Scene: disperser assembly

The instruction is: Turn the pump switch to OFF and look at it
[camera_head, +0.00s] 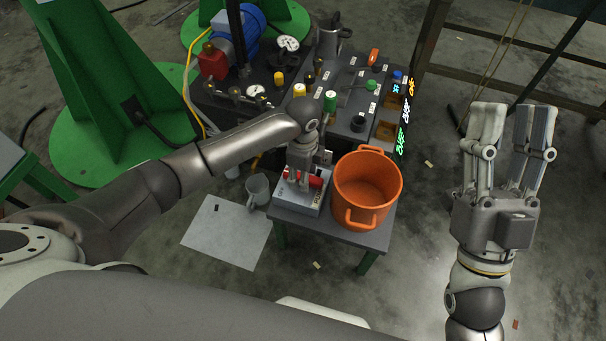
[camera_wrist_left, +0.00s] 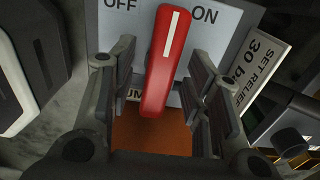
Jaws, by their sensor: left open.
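The pump switch is a red handle (camera_wrist_left: 166,65) with a white line, on a pale plate marked OFF and ON. In the left wrist view the handle's top leans slightly right, toward ON, between the two words. My left gripper (camera_wrist_left: 157,95) is open, its fingers on either side of the handle with gaps showing. In the head view my left gripper (camera_head: 303,172) is over the switch box (camera_head: 300,197), partly hiding the red handle (camera_head: 319,179). My right gripper (camera_head: 508,120) is open and empty at the right, away from the table.
An orange pot (camera_head: 368,188) stands right beside the switch box on a small table. A grey mug (camera_head: 258,190) is to its left. A panel with knobs, valves and a blue motor (camera_head: 238,32) is behind. A "SET RELIEF" label (camera_wrist_left: 262,62) is right of the switch.

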